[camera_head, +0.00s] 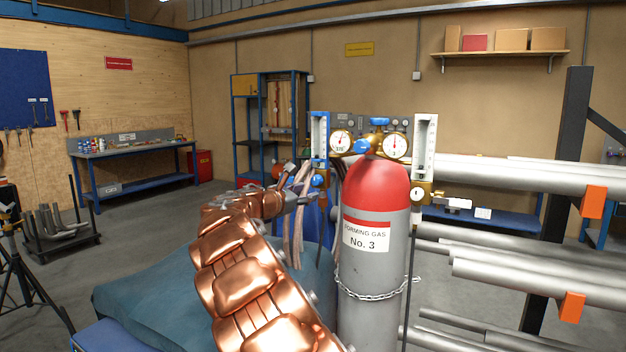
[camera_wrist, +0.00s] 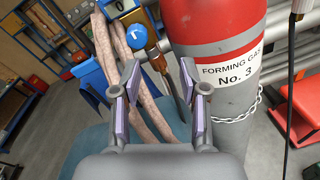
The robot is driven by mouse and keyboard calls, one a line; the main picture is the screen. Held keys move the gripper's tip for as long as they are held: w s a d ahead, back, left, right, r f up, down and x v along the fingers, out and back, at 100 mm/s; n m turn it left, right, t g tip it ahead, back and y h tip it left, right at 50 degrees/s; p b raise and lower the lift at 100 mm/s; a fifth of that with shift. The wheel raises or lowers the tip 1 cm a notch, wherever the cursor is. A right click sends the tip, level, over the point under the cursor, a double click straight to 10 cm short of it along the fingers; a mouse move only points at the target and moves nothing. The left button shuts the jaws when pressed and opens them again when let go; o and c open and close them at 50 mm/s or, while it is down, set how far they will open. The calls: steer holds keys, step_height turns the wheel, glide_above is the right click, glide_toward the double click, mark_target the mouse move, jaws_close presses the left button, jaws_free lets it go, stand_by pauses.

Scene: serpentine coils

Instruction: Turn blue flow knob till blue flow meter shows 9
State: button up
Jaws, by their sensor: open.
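The blue flow meter (camera_head: 320,135) is an upright blue-framed tube left of the gas cylinder's gauges; its reading is too small to tell. The blue flow knob (camera_head: 319,181) sits below it. In the wrist view the blue flow knob (camera_wrist: 136,37) shows a white pointer mark, with brass fittings beside it. My gripper (camera_head: 306,198) is left of the cylinder, close to the knob. In the wrist view my gripper (camera_wrist: 160,78) is open and empty; the knob lies beyond its fingertips, above the left finger. I see no contact.
A grey gas cylinder (camera_head: 373,255) with a red top, marked Forming Gas No. 3, stands right of my gripper. Two round gauges (camera_head: 341,141) (camera_head: 396,146) and a second, white flow meter (camera_head: 425,147) are above it. Pinkish hoses (camera_wrist: 107,60) hang close to my left finger.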

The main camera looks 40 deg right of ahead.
mark_target(315, 181)
steer(key=shift+n+t+h, duration=0.3)
steer(key=shift+n+t, duration=0.2)
steer(key=shift+n, duration=0.4)
steer(key=shift+w+d+r+p, duration=0.15)
steer(key=shift+w+d+p, duration=0.55)
steer(key=shift+d, duration=0.7)
steer(key=shift+w+d+r+p, duration=0.2)
steer(key=shift+w+d+p, duration=0.15)
steer(key=shift+w+d, duration=0.8)
steer(key=shift+w+d+r+p, duration=0.15)
steer(key=shift+w+d+p, duration=0.45)
steer(key=shift+d, duration=1)
jaws_close()
